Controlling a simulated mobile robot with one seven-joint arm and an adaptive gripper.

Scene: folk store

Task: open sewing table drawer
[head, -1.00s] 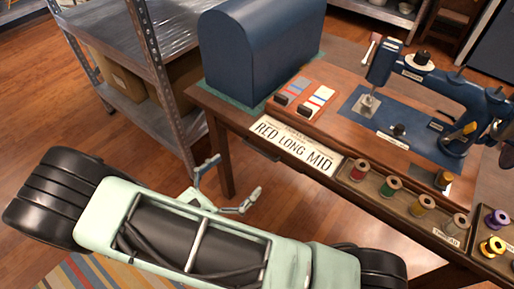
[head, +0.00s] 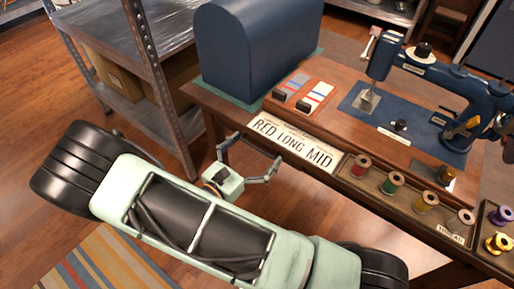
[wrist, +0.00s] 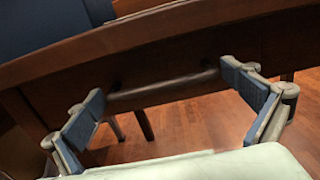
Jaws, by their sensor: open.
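The sewing table (head: 235,114) is dark wood and stands right of my arm in the head view. Its drawer front (wrist: 150,62) crosses the wrist view under the table edge, with a dark bar handle (wrist: 165,92) along it. The drawer looks closed. My gripper (wrist: 163,88) is open, with one blue-padded finger near each end of the handle. Whether the fingers touch the handle I cannot tell. In the head view my gripper (head: 250,160) is at the table's front edge, beside its left leg; the drawer handle is hidden there.
On the table are a blue sewing machine (head: 440,85), a blue domed cover (head: 250,45), a sign (head: 292,142) and spools in a tray (head: 348,176). A metal shelf rack (head: 150,75) stands close left of the table. A striped rug (head: 100,262) lies at lower left.

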